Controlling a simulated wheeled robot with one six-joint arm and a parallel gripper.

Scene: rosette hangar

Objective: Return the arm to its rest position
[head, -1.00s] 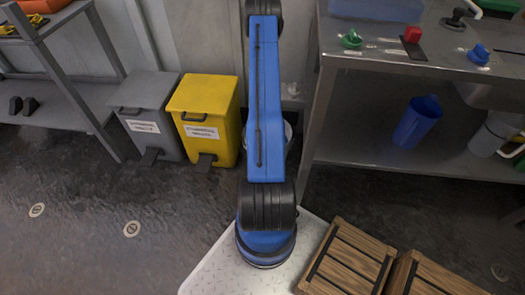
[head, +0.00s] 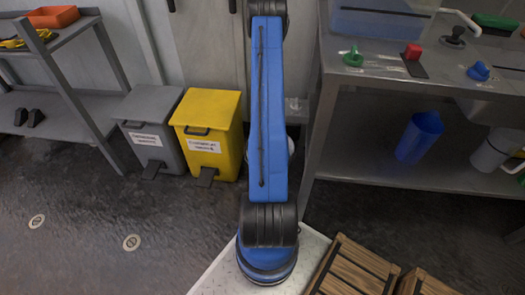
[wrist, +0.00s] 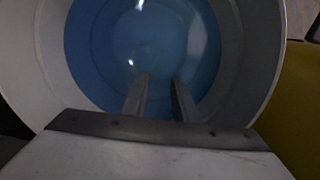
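My blue arm (head: 266,110) runs up the middle of the head view, and its far end leaves the top edge. My gripper is hidden in that view. In the wrist view, the two thin fingers of my gripper (wrist: 162,82) stand apart with nothing visible between them. They point towards a round vessel with a pale rim (wrist: 258,50) and a glossy blue inside (wrist: 140,45). I cannot tell whether the fingertips touch it.
A yellow bin (head: 208,133) and a grey bin (head: 150,130) stand left of the arm. A metal bench (head: 395,75) with coloured controls is at right, a shelf (head: 60,100) at left. Wooden crates (head: 350,268) sit near my base. The left floor is clear.

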